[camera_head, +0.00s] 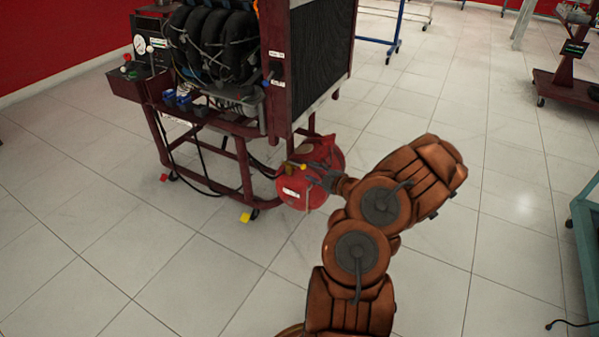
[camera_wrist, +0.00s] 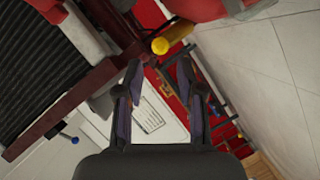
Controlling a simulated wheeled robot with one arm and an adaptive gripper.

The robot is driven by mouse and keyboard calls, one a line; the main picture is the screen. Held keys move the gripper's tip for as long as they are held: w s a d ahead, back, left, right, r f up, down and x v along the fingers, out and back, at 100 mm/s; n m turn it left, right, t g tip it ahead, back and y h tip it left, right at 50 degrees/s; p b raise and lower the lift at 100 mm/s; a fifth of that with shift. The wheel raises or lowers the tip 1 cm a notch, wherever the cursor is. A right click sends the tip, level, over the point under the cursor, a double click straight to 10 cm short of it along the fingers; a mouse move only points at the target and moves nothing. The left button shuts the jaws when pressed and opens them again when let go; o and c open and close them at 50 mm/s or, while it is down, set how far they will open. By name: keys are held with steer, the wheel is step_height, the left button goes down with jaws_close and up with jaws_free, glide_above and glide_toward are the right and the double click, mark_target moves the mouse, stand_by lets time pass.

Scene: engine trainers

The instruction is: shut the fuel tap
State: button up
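A red fuel tank (camera_head: 328,153) hangs at the lower right of the engine trainer (camera_head: 245,150). A small yellow handle (camera_head: 303,167) on it looks like the fuel tap. In the wrist view the yellow handle (camera_wrist: 172,37) is a short, slanted cylinder just beyond my fingertips, beside the red tank (camera_wrist: 197,8). My gripper (camera_head: 321,181) is at the tank's near side. In the wrist view my gripper (camera_wrist: 158,70) is open, with nothing between its fingers. A gap seems to separate the fingertips from the handle. The tap's body is not clear.
The trainer's dark radiator (camera_head: 325,50) and red frame stand close to the left of my arm. A blue-knobbed part (camera_head: 266,84) sits on the frame. Tiled floor (camera_head: 480,220) is free to the right. A green frame (camera_head: 583,220) stands at the right edge.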

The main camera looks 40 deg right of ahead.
mark_target(303, 168)
steer(key=shift+b+x, duration=0.8)
steer(key=shift+x, duration=2.95)
jaws_close()
